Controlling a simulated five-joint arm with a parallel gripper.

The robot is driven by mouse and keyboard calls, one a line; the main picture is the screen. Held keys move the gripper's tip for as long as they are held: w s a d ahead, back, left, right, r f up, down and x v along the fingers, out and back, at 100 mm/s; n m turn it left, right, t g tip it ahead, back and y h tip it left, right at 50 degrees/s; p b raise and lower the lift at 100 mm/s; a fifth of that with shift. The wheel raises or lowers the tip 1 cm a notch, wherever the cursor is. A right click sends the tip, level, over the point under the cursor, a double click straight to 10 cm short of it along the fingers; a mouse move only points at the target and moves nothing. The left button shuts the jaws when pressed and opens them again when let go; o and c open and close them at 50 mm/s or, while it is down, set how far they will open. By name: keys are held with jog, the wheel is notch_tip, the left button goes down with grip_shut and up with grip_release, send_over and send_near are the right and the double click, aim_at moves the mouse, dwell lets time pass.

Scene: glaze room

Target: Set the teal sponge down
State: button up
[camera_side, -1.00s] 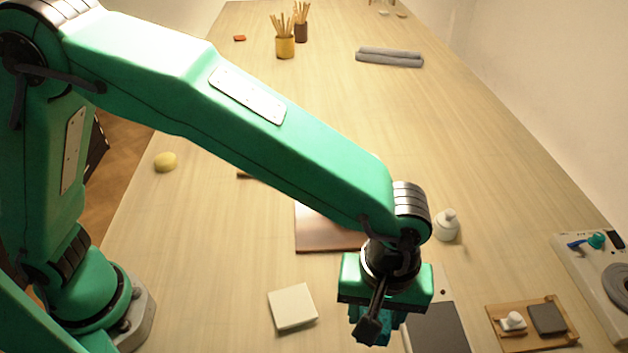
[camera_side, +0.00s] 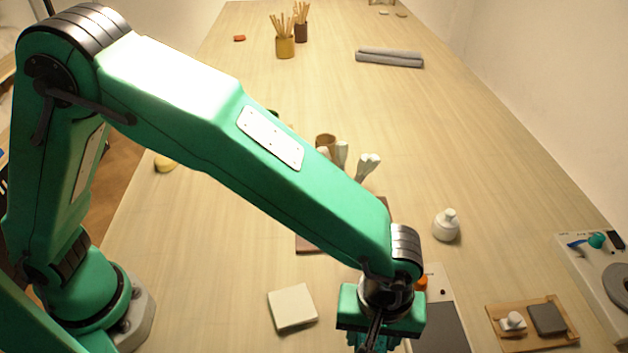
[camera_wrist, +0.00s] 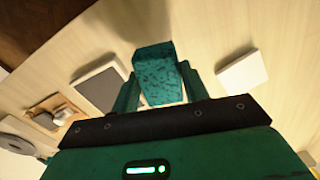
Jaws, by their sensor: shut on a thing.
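The teal sponge (camera_wrist: 157,70) is a speckled block. It sits between the two fingers of my gripper (camera_wrist: 160,92) in the wrist view, and the fingers are shut on it. In the side view my gripper (camera_side: 378,338) is at the bottom edge of the picture, between a pale square tile (camera_side: 293,307) and a dark panel (camera_side: 440,328). The sponge is not clearly visible there, being hidden by the gripper or cut off by the frame. The wrist view shows bare wood around the sponge; I cannot tell its height above the table.
To the right stand a white jar (camera_side: 446,226) and a wooden tray (camera_side: 497,340) holding small items. A brown board (camera_side: 307,243) and pale-tipped tools (camera_side: 367,168) are behind the arm. An orange object (camera_side: 421,283) is beside the gripper.

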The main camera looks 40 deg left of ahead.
jog(key=shift+f, duration=0.3)
jog(key=shift+f, duration=2.15)
jog(key=shift+f, duration=0.2)
jog(key=o, duration=1)
jog(key=shift+c, duration=0.2)
jog(key=shift+w+r, duration=0.1)
jog(key=shift+r, duration=3.8)
